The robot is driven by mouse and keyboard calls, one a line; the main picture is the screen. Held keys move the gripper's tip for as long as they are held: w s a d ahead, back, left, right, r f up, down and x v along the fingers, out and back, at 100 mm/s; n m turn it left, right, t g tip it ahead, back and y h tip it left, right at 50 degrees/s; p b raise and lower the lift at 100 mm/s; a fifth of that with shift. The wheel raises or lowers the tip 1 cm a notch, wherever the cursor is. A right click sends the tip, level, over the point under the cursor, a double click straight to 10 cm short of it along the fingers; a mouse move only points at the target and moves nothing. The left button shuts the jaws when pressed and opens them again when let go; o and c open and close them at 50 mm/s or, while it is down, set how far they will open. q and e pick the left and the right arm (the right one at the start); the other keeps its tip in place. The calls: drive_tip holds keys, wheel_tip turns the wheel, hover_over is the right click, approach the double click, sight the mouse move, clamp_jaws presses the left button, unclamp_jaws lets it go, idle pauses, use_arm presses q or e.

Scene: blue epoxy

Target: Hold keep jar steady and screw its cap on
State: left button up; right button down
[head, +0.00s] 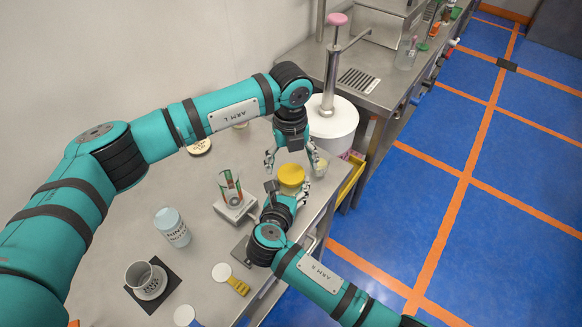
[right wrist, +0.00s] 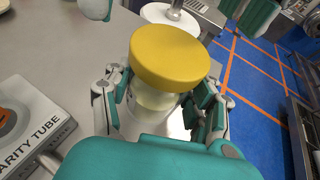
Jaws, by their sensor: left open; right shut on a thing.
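The keep jar (right wrist: 157,103) is a clear glass jar with pale contents, upright between the fingers of my right gripper (right wrist: 163,108), which is shut on its body. Its wide yellow cap (right wrist: 169,52) sits on top of the jar; I cannot tell how tight it is. In the head view the cap (head: 291,175) hides most of the jar. My left gripper (head: 292,163) is open and points down above the cap, its fingers spread to either side, apparently apart from it. A small part of the left gripper shows at the top of the right wrist view.
A pale blue tub (head: 172,226) and a cup on a black mat (head: 130,292) are further left. A white pump vessel (head: 331,122) stands behind. The table edge is close at right.

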sight(291, 173)
use_arm(q)
drive_tip(key=shift+r, duration=0.5)
drive_tip(key=shift+r+n, duration=1.7)
drive_tip(key=shift+r, duration=0.05)
wheel_tip(291, 173, down, 8)
drive_tip(key=shift+f, duration=0.1)
